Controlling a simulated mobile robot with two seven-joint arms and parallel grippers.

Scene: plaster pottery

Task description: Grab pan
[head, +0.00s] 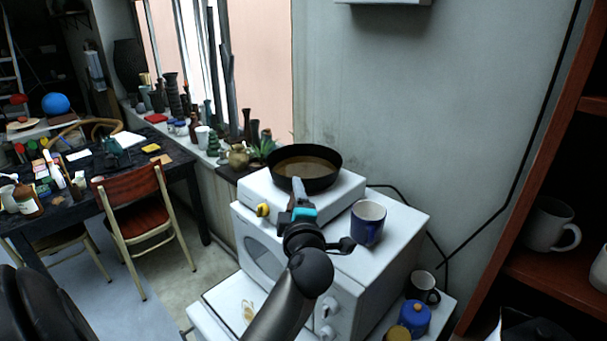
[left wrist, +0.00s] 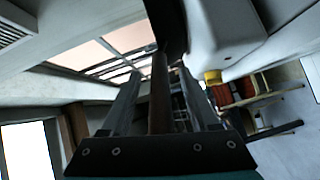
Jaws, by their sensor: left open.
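The pan (head: 306,163) is black and round with a brown inside, and stands upright on a white hotplate. My left gripper (head: 298,190), with a teal body, is at the pan's near side, above the hotplate's front edge. In the left wrist view my left gripper (left wrist: 160,85) is open. A brown, rod-like pan handle (left wrist: 160,100) shows between its two fingers, with no clear grip on it. The pan's dark underside or wall (left wrist: 170,25) shows at the top there. The handle is mostly hidden by the gripper in the head view. My right gripper is not in view.
The hotplate (head: 342,190) stands on a white oven (head: 400,235). A blue mug (head: 368,223) stands close to the right of my left gripper. A yellow knob (head: 263,210) is to its left. Vases and a plant (head: 262,149) line the sill behind. A shelf (head: 565,275) stands at right.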

